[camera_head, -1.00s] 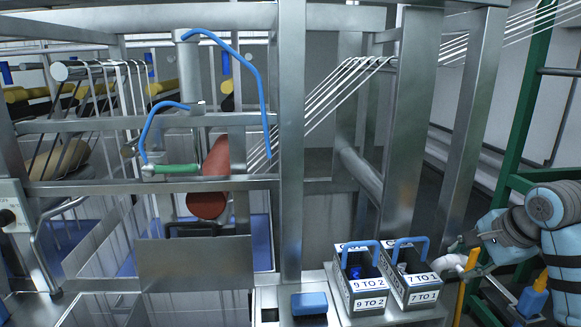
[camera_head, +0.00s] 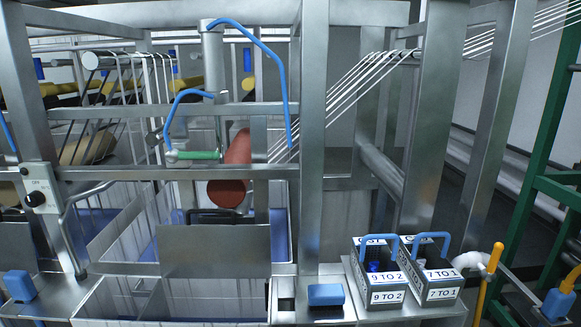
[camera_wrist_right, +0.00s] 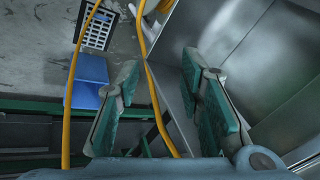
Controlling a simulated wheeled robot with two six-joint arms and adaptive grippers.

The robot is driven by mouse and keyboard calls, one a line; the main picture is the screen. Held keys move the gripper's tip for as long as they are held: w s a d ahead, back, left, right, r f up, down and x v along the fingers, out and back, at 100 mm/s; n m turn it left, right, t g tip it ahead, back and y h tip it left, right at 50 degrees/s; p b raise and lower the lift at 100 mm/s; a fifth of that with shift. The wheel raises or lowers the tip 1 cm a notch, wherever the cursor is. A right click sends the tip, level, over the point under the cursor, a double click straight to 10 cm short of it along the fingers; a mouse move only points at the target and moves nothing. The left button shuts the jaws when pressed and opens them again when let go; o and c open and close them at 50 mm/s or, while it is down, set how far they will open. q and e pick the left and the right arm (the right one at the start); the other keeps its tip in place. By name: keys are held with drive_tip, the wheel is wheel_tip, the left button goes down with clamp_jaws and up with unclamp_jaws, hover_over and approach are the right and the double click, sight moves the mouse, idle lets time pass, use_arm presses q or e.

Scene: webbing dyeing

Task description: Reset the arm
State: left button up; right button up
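My right gripper (camera_wrist_right: 165,100) shows in the right wrist view, with its two teal-padded fingers spread wide apart. It is open and holds nothing. A yellow hose or rod (camera_wrist_right: 152,85) runs through the view between the fingers; how far beyond them it lies I cannot tell. A grey metal panel (camera_wrist_right: 265,60) fills the right side of that view. Neither of my arms nor my left gripper shows in the head view.
Two grey boxes with blue handles, labelled 9 TO 2 (camera_head: 388,296) and 7 TO 1 (camera_head: 441,294), stand on a metal ledge beside a blue block (camera_head: 326,295). A yellow-handled lever (camera_head: 487,280) and green frame (camera_head: 560,190) are at right. Steel posts (camera_head: 313,150) rise close in front.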

drive_tip(key=s+a+f+n+g+b, duration=0.1)
drive_tip(key=s+a+f+n, duration=0.2)
drive_tip(key=s+f, duration=0.8)
drive_tip(key=s+a+f+n+g+b, duration=0.1)
drive_tip(key=s+a+f+n, duration=0.15)
drive_tip(key=s+f, duration=0.8)
drive_tip(key=s+a+f+n, duration=0.2)
drive_tip(key=s+f, duration=0.2)
drive_tip(key=s, duration=0.3)
drive_tip(key=s+a+f+n+g, duration=0.1)
drive_tip(key=s+a+f+n, duration=0.2)
drive_tip(key=s, duration=0.4)
drive_tip(key=s+a+f+n, duration=0.2)
drive_tip(key=s+a+f, duration=0.1)
drive_tip(key=s, duration=0.5)
drive_tip(key=shift+f+g+b, duration=0.3)
drive_tip(key=shift+f+b, duration=0.1)
drive_tip(key=shift+f, duration=0.45)
drive_tip(key=shift+n, duration=0.25)
